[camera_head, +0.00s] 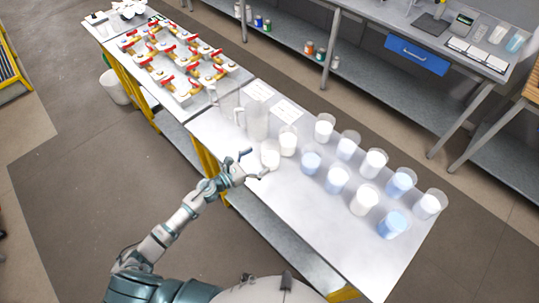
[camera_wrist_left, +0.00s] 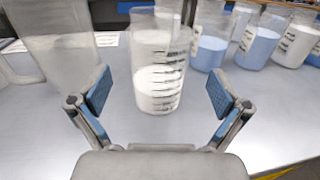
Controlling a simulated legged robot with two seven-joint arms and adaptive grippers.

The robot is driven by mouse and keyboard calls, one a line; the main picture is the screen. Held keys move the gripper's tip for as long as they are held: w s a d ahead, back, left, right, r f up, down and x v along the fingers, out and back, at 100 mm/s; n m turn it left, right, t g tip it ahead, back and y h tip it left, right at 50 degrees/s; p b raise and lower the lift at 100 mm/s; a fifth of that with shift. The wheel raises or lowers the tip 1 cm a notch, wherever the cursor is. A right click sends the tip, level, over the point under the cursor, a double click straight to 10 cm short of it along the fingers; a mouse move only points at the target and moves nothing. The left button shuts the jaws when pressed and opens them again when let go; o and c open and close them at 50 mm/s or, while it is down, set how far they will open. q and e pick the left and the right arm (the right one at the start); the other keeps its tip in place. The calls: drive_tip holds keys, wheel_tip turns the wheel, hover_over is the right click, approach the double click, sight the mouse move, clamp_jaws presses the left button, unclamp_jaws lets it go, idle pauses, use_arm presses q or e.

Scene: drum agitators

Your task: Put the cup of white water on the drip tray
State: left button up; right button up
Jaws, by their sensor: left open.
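Clear graduated cups stand on the grey metal table (camera_head: 205,128). The nearest cup of white liquid (camera_head: 270,157) is upright at the table's near edge. In the left wrist view this cup (camera_wrist_left: 160,88) stands centred ahead, between the lines of the two fingers. My left gripper (camera_head: 256,165) is open and empty, with its fingertips close to the cup; I cannot tell if they touch it. The gripper also shows in the left wrist view (camera_wrist_left: 158,100), blue pads apart. My right gripper is out of view. I cannot make out a drip tray for certain.
Another white cup (camera_head: 288,142) stands just behind. Several white and blue cups, such as this blue one (camera_head: 392,224), fill the right side. A clear pitcher (camera_head: 257,125) stands to the left. Red-handled valves (camera_head: 166,82) cover the adjoining table.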

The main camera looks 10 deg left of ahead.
sight(278, 147)
use_arm(q)
drive_tip(key=shift+w+d, duration=0.25)
drive_tip(key=shift+d, duration=0.1)
drive_tip(key=shift+w+d+r, duration=0.1)
drive_tip(key=shift+w+d, duration=0.1)
drive_tip(key=shift+d, duration=0.05)
drive_tip(key=p+x, duration=0.1)
drive_tip(key=x, duration=0.2)
drive_tip(key=shift+w+d, duration=0.1)
drive_tip(key=shift+w, duration=0.3)
drive_tip(key=shift+w+d, duration=0.2)
drive_tip(key=shift+w, duration=0.15)
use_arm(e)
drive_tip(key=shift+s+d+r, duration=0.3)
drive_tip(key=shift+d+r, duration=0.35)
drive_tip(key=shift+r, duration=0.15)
use_arm(q)
drive_tip(key=shift+c, duration=0.3)
drive_tip(key=c, duration=1.2)
drive_tip(key=shift+c, duration=0.9)
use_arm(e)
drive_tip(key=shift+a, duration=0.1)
